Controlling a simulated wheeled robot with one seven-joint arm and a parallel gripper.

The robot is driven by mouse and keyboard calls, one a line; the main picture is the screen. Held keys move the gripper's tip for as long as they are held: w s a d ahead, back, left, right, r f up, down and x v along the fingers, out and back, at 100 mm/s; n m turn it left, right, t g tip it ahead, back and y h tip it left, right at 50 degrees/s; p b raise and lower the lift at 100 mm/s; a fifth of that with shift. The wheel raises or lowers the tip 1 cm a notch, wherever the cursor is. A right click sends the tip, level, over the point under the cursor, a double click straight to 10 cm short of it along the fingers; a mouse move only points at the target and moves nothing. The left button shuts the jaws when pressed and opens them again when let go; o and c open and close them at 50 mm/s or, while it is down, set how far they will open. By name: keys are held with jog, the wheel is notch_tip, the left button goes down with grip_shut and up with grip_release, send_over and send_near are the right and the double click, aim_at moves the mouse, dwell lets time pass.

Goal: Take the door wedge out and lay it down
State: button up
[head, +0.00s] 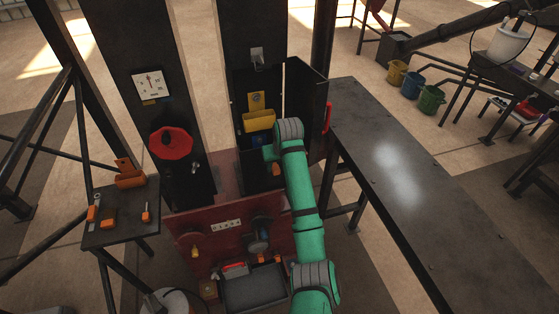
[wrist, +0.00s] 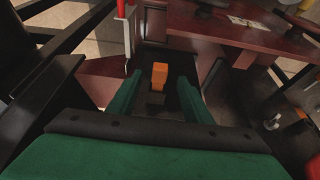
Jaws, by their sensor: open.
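The door wedge looks to be the small orange block (wrist: 160,74) beyond my fingertips in the wrist view. It sits upright in a dark recess by the open door. In the head view a bit of orange (head: 277,169) shows beside my arm; most of it is hidden. My gripper (wrist: 157,92) is open and empty, its green fingers on either side of the line to the block. I cannot tell the exact gap. The black door (head: 304,95) with its red handle (head: 327,117) stands open; the handle also shows in the wrist view (wrist: 121,10).
A small side table (head: 120,222) with orange-handled tools stands at the left. A large dark table (head: 420,170) at the right has a bare top. A yellow guard (head: 258,121) is inside the press opening. A grey bin (head: 254,290) stands at the front of the red base (head: 215,238).

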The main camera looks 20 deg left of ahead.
aim_at(276, 171)
jog(key=x, duration=0.4)
jog(key=shift+a, duration=0.15)
jog(key=shift+d+f, duration=0.2)
jog(key=shift+a, duration=0.15)
grip_shut()
